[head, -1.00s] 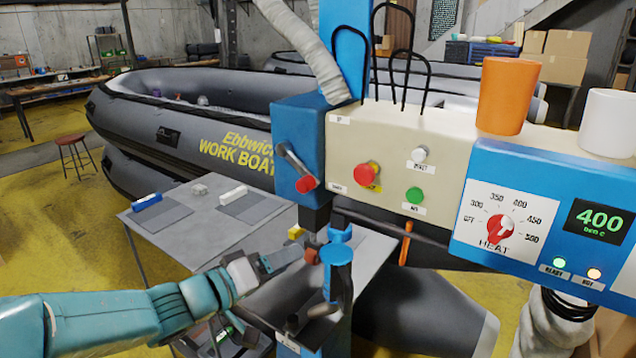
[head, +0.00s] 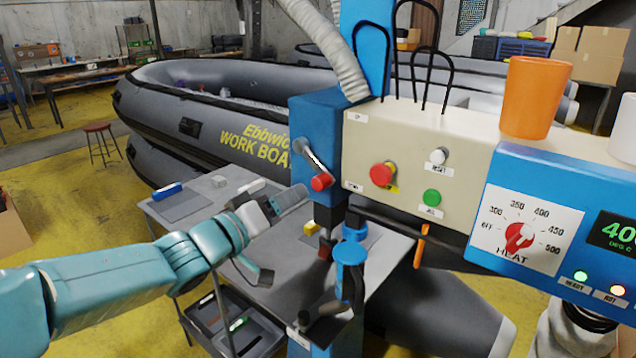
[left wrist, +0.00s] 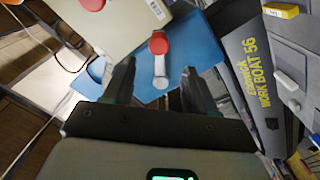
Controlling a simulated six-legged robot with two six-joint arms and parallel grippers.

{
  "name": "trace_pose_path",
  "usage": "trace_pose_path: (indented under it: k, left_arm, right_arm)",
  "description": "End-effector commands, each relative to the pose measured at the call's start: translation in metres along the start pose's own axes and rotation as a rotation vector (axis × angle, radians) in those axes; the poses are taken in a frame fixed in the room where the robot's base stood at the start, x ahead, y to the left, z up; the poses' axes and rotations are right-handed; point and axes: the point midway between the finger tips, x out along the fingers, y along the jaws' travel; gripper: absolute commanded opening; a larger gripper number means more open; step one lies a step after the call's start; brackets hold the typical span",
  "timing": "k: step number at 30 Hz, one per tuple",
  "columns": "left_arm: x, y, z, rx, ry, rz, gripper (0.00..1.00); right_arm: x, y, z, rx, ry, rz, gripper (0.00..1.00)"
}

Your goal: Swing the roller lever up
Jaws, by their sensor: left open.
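The roller lever is a short grey arm (head: 310,154) with a red knob (head: 321,182) on the blue housing (head: 314,118). It slants down, with its knob at the lower right end. In the left wrist view the lever (left wrist: 160,68) and its red knob (left wrist: 157,43) appear ahead, in line with the gap between the fingers. My left gripper (head: 281,236) is open and empty, to the lower left of the knob and apart from it. It also shows in the left wrist view (left wrist: 158,72). My right gripper is not in view.
The cream control box (head: 410,155) with buttons and the blue heat panel (head: 520,215) stand to the right. A grey table (head: 270,262) with small blocks lies below the gripper. A grey inflatable boat (head: 190,115) lies behind.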

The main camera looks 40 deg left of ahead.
Motion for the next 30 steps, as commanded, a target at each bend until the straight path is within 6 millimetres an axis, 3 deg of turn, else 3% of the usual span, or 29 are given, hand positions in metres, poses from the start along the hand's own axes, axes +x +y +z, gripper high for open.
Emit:
trace_pose_path:
  k: [6, 12, 24, 30]
  left_arm:
    - [0.054, 0.002, 0.001, -0.001, -0.004, 0.002, 0.57]
    - [0.084, 0.002, 0.001, 0.000, -0.002, 0.000, 0.57]
    - [0.093, 0.001, 0.001, 0.001, 0.000, 0.000, 0.57]
    - [0.092, 0.001, 0.001, 0.001, 0.000, 0.000, 0.00]
  right_arm:
    - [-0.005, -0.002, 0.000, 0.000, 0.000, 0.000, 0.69]
    - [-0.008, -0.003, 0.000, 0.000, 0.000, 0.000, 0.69]
    - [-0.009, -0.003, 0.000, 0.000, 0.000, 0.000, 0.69]
    - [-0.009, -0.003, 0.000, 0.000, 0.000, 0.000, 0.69]
